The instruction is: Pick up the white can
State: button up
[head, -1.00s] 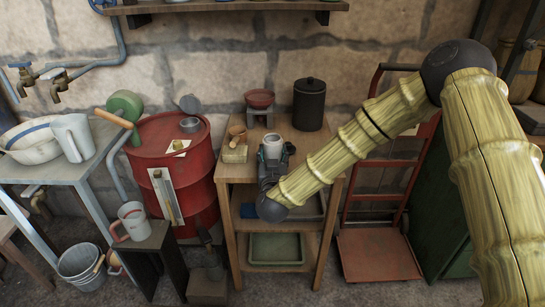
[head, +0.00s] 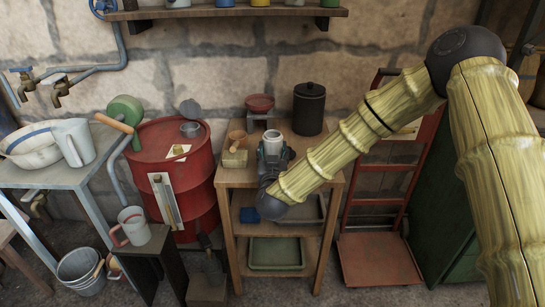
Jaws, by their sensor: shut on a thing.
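The white can (head: 272,142) is upright at the wooden stand's top, with its open top facing the camera. My gripper (head: 272,156) is around the can from the front and shut on it. The fingers and the dark wrist hide the can's lower part, so I cannot tell whether its base touches the stand top.
The wooden stand (head: 226,174) also holds a mortar (head: 237,139) on a block (head: 234,158), a red bowl (head: 260,102) on a small burner, and a black canister (head: 309,108) behind right. A red drum (head: 165,158) stands left, a red hand truck (head: 380,258) right.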

jog(key=s+d+r, duration=0.1)
jog(key=s+r, duration=0.1)
jog(key=s, duration=1.3)
jog(key=shift+s, duration=0.4)
jog(key=shift+s, duration=0.1)
dwell(0.3)
jog(key=o, duration=0.5)
grip_shut()
jog(key=d+r+p, duration=1.5)
jog(key=d+p, duration=0.1)
jog(key=p, duration=1.6)
jog(key=shift+s+d, duration=0.2)
jog(key=shift+d, duration=0.05)
